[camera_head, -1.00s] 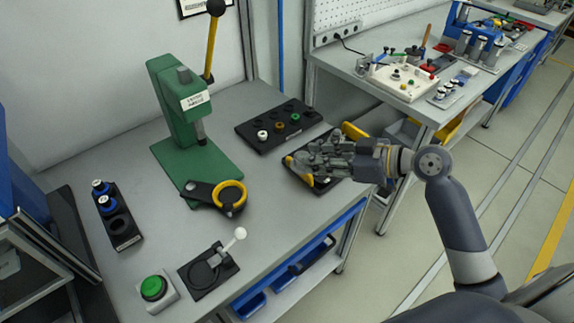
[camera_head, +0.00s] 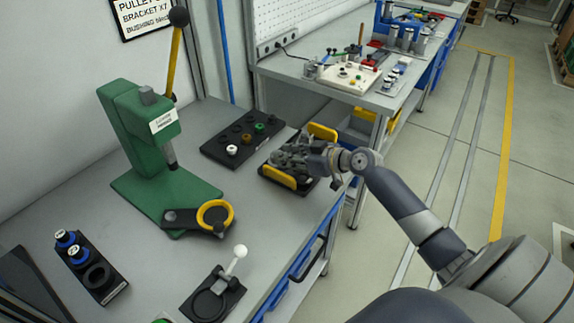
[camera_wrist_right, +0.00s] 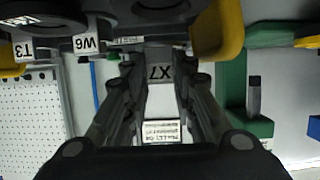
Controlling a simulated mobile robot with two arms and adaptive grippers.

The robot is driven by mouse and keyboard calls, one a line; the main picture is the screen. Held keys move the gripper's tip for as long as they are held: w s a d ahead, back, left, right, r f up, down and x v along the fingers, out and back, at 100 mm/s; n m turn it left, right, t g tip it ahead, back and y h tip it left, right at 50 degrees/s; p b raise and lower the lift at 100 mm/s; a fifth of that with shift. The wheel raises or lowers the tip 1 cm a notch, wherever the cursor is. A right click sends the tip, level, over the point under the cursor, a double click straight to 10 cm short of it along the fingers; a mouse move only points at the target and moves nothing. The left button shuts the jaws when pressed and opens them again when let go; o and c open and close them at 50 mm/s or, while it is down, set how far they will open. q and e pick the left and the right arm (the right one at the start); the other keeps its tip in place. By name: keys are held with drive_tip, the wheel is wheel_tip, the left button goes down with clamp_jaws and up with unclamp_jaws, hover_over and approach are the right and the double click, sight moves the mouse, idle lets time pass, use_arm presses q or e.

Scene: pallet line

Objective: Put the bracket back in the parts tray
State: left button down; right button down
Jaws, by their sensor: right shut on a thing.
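The parts tray (camera_head: 279,178) is dark with yellow handles and lies near the right edge of the bench. My right gripper (camera_head: 284,158) is over it and hides much of its inside. In the right wrist view the gripper (camera_wrist_right: 158,85) is shut on a grey bracket (camera_wrist_right: 160,73) marked X7. Labels W6 and T3 show near the bracket at the top of that view. I cannot tell whether the bracket touches the tray. My left gripper is not in view.
A green press (camera_head: 138,125) stands at the left, with a dark yellow-ringed part (camera_head: 198,221) at its base. A black holder with small rings (camera_head: 243,138) lies behind the parts tray. A lever fixture (camera_head: 213,298) sits at the front. Bare bench lies between them.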

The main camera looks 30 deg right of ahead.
wheel_tip(320, 180, down, 3)
drive_tip(key=shift+a+f, duration=0.1)
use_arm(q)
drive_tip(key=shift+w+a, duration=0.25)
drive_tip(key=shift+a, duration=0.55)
use_arm(e)
drive_tip(key=shift+f, duration=0.2)
drive_tip(key=c, duration=1.6)
unclamp_jaws()
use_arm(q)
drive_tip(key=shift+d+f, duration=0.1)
